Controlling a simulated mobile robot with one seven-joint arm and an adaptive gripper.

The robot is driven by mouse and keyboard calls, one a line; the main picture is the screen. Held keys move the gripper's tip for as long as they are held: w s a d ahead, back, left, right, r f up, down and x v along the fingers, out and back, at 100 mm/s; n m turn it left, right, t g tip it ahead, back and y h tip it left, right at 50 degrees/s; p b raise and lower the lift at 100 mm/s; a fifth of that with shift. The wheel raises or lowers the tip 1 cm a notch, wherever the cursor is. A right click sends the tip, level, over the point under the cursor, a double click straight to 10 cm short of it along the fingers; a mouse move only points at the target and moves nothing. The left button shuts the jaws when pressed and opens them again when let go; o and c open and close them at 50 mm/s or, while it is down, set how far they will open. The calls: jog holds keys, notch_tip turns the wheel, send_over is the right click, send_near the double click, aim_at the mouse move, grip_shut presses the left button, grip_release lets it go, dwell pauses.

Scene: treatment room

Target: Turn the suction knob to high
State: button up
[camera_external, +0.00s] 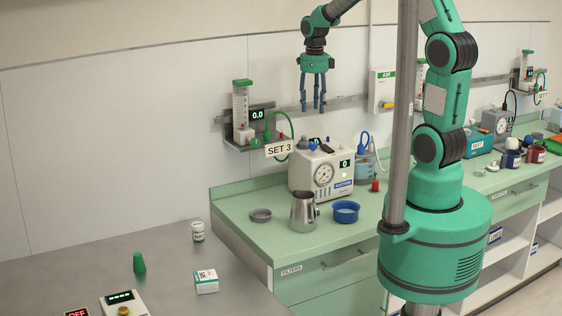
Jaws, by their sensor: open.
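The suction unit (308,160) is a cream box on the green counter, with a round dial gauge (323,175), a small display (345,163) that reads 0, and a blue label. I cannot make out its knob clearly at this size; a metal jug stands in front of its lower part. My gripper (313,107) is green with dark blue-grey fingers. It hangs pointing down above the unit, open and empty, well clear of it.
A metal jug (303,213), a blue bowl (346,212) and a grey dish (261,215) stand in front of the unit. A flowmeter (241,105) with a green hose hangs on the wall rail to the left. A grey pole (406,110) crosses the view.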

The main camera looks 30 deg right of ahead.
aim_at(313, 143)
jog(key=shift+f, duration=0.15)
notch_tip(313, 143, down, 14)
jog(key=shift+r, duration=0.2)
dwell(0.5)
grip_shut()
